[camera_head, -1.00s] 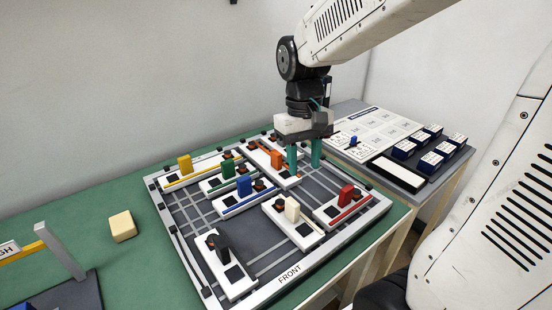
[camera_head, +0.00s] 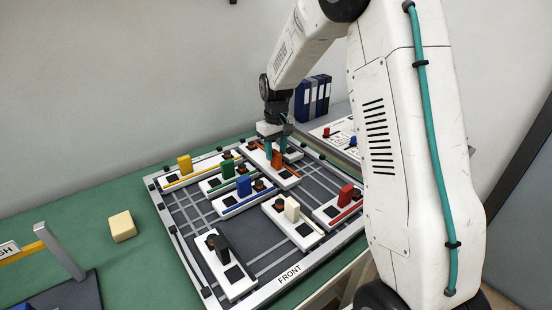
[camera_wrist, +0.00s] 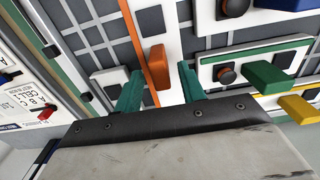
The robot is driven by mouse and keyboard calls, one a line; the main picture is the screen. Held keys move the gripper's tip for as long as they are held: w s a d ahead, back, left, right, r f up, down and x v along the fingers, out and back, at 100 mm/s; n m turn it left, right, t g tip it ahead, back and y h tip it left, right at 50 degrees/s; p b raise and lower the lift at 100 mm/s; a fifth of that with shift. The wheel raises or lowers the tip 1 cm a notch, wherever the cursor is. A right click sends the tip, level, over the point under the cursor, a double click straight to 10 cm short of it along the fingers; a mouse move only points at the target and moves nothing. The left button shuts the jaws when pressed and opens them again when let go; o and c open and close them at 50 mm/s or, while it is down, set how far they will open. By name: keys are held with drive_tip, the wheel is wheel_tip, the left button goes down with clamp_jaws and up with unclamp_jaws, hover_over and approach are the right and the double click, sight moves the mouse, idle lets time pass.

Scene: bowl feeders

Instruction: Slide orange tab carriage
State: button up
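The orange tab (camera_head: 277,159) stands upright on its white carriage (camera_head: 287,181), near the back of the framed board. It also shows in the wrist view (camera_wrist: 157,67), with an orange stripe and black square beside it. My gripper (camera_head: 277,146) is over the back of this carriage, pointing down at the tab. In the wrist view, my two teal fingers (camera_wrist: 160,84) are apart, one to each side of the tab in the picture. Gaps show between fingers and tab. Whether the fingertips reach down to the tab's height is hard to tell.
Carriages with green, blue (camera_head: 243,186), yellow (camera_head: 184,163), red (camera_head: 346,195), white (camera_head: 292,208) and black (camera_head: 218,246) tabs share the board. The green one (camera_wrist: 267,76) lies close beside my fingers. A pale block (camera_head: 122,226) sits on the green table.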

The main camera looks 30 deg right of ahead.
drive_tip(key=shift+f, duration=1.7)
clamp_jaws()
drive_tip(key=s, duration=0.3)
drive_tip(key=s+d, duration=0.1)
drive_tip(key=s, duration=0.6)
drive_tip(key=shift+d+r, duration=0.1)
drive_tip(key=shift+d, duration=0.2)
unclamp_jaws()
wheel_tip(320, 180, up, 8)
